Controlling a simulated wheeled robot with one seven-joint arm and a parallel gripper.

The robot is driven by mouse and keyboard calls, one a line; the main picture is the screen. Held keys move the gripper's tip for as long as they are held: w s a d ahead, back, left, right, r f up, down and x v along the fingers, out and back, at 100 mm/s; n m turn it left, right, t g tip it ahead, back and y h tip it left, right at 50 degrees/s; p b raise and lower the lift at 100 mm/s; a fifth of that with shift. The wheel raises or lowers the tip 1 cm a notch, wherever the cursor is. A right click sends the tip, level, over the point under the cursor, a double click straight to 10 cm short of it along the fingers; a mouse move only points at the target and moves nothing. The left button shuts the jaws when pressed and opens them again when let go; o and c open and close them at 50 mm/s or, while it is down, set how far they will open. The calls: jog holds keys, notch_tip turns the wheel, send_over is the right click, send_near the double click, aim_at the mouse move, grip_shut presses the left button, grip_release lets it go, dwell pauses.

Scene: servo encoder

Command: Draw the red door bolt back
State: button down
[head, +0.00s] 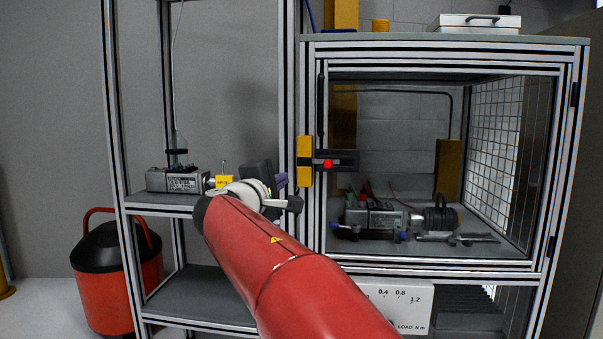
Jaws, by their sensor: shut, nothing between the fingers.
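The red door bolt knob (327,164) sits on a dark horizontal bolt bar at the left edge of the cabinet door. A yellow block (304,160) on the cabinet frame stands at the bar's left end. My gripper (282,183) is at the end of my red arm, left of and a little below the knob in the picture, and apart from it. It is shut and empty. Its fingertips are small and partly hidden by the wrist, and its depth relative to the door is hard to tell.
The framed cabinet (440,39) is closed by a clear door and holds a motor (373,220) and tools. An open shelf (160,200) at left carries another motor (178,180). A red and black canister (110,280) stands on the floor. A vertical door handle (321,105) is above the bolt.

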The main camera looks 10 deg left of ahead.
aim_at(328, 168)
jog(key=p+x, duration=0.3)
jog(key=x, duration=0.7)
jog(key=shift+s+d+r+b, duration=0.1)
jog(key=shift+d+r+b, duration=0.1)
jog(key=shift+d, duration=0.4)
jog(key=shift+s+d+r+b, duration=0.1)
jog(key=shift+s+d+b, duration=0.1)
jog(key=shift+d, duration=1.05)
jog(key=shift+d, duration=0.15)
jog(key=d+b, duration=0.2)
jog(key=d, duration=0.1)
jog(key=shift+a, duration=0.1)
